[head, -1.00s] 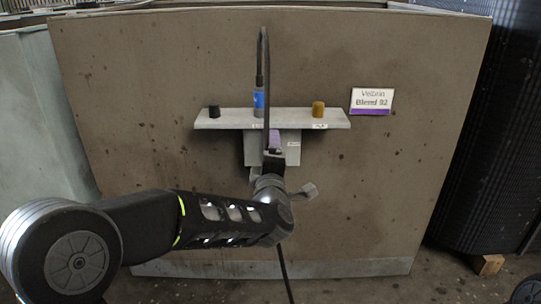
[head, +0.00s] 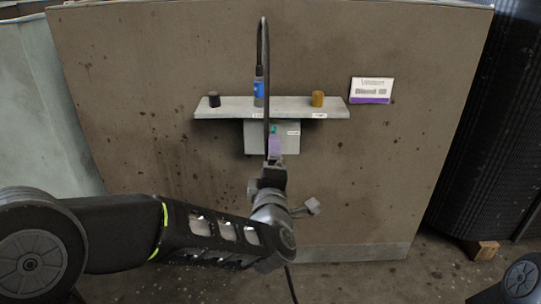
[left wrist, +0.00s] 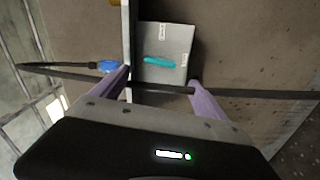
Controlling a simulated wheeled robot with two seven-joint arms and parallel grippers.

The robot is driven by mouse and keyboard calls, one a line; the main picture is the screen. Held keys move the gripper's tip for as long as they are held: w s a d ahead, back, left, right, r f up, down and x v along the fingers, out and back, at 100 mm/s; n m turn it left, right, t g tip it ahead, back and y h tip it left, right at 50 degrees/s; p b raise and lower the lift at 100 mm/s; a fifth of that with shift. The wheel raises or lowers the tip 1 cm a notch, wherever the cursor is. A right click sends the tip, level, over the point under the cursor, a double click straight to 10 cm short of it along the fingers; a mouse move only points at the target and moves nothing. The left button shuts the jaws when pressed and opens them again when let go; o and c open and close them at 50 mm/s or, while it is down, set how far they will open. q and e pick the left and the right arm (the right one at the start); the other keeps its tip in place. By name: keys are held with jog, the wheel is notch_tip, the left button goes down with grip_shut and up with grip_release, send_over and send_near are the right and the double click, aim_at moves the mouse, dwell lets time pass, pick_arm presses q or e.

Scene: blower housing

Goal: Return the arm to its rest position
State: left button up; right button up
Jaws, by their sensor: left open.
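My left gripper (head: 275,146) is in front of the grey box (head: 290,137) under the shelf. Its purple fingers are apart in the left wrist view (left wrist: 160,77), with nothing held between them. A teal piece (left wrist: 159,62) shows on the box face beyond the fingers, and the fingers look clear of it. A black cable (head: 266,75) rises from a blue connector (head: 259,90) on the shelf, loops over and hangs down past the gripper. In the left wrist view the cable (left wrist: 250,94) crosses the finger area; I cannot tell whether it touches them. My right gripper is not in view.
The light shelf (head: 225,113) is on a stained brown panel (head: 140,120). A black knob (head: 214,99) and an amber knob (head: 317,98) stand on it. A label (head: 371,90) is right of it. A dark ribbed unit (head: 490,130) stands at the right.

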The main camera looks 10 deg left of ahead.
pick_arm(q)
jog(key=d+f+m+g+h, duration=0.1)
jog(key=d+f+m+h, duration=0.4)
jog(key=d+f+m, duration=0.15)
jog(key=s+d+f+m+g+h, duration=0.1)
jog(key=s+d+f+m+g, duration=0.2)
jog(key=f, duration=0.6)
jog(key=s+d+f+m+g+h, duration=0.1)
jog(key=s+f+m+g+h, duration=0.15)
jog(key=f+m, duration=0.4)
jog(key=s+a+f+g+p, duration=0.35)
jog(key=s+f+g, duration=0.65)
jog(key=s+f, duration=1.5)
notch_tip(320, 180, up, 38)
jog(key=s+d+m+p, duration=0.1)
jog(key=p, duration=3.5)
jog(key=shift+d+p, duration=0.2)
jog(key=shift+p, duration=0.2)
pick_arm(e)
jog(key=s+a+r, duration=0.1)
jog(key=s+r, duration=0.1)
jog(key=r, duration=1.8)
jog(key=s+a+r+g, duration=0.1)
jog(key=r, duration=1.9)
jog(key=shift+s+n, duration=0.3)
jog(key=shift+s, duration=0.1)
pick_arm(q)
jog(key=shift+f, duration=0.1)
